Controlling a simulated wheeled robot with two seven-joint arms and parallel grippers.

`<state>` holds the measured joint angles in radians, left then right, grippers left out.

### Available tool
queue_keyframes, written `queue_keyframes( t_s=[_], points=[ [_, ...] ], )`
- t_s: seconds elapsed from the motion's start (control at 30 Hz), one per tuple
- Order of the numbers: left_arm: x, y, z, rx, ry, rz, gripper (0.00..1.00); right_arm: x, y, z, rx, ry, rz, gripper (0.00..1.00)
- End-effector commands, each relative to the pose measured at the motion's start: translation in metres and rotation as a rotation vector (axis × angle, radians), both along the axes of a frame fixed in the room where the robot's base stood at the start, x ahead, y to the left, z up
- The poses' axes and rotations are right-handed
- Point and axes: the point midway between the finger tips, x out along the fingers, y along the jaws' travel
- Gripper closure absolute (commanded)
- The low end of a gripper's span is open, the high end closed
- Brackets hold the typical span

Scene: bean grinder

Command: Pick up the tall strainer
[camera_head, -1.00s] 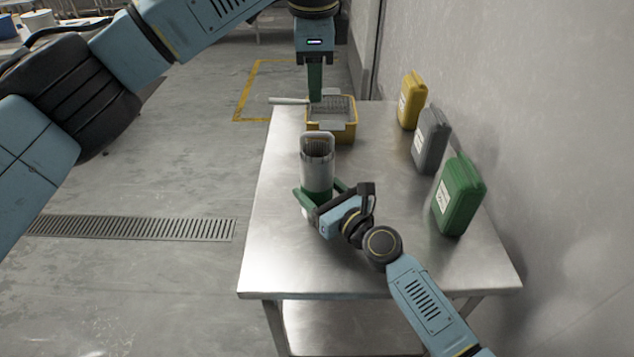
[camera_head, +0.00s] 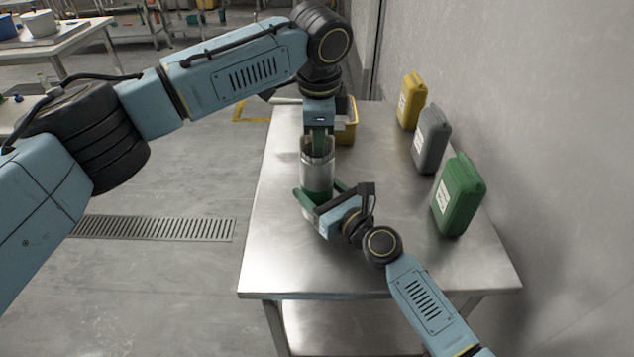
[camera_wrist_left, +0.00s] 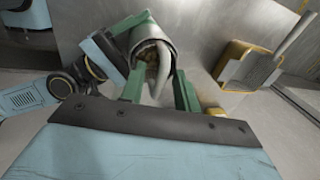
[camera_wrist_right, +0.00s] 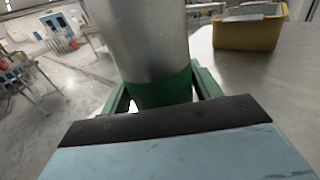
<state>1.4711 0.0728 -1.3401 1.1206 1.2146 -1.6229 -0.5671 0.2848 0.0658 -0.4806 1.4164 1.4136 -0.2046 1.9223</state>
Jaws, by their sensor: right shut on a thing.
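A tall metal cylinder (camera_head: 317,175) with a green lower part stands upright on the table. My right gripper (camera_head: 320,198) is shut around its lower part; the right wrist view shows the green band (camera_wrist_right: 160,90) between the fingers. The tall strainer (camera_wrist_left: 162,70) sits in the cylinder's mouth; a pale curved part of it shows in the left wrist view, with something brownish deeper inside. My left gripper (camera_wrist_left: 158,92) is above the mouth, pointing down, its green fingers apart on either side of that curved part. In the head view, my left gripper (camera_head: 318,143) hides most of the strainer.
A yellow bin (camera_head: 349,122) with a flat mesh strainer (camera_wrist_right: 245,17) stands behind the cylinder. Yellow (camera_head: 411,100), grey (camera_head: 431,138) and green (camera_head: 458,195) canisters line the table's right side by the wall. The table's front (camera_head: 350,282) is clear.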

Motion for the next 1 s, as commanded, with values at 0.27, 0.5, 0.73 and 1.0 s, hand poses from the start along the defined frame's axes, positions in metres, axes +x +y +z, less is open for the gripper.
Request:
queue_keyframes(
  t_s=[0.27, 0.5, 0.73, 1.0],
  points=[
    [0.0004, -0.0001, -0.0011, -0.001, -0.001, 0.000, 0.74, 0.0001, -0.0001, -0.0001, 0.000, 0.000, 0.000, 0.67],
    [0.0005, -0.0002, -0.0008, 0.000, -0.001, 0.000, 1.00, 0.0001, 0.0000, 0.0000, 0.000, 0.000, 0.000, 0.67],
    [0.0004, -0.0002, -0.0006, -0.001, -0.001, 0.000, 1.00, 0.0001, 0.0000, 0.0000, 0.000, 0.000, 0.000, 0.67],
    [0.0005, -0.0002, -0.0004, -0.001, -0.002, 0.000, 1.00, 0.0001, -0.0001, 0.0000, 0.000, 0.000, 0.000, 0.67]
  ],
)
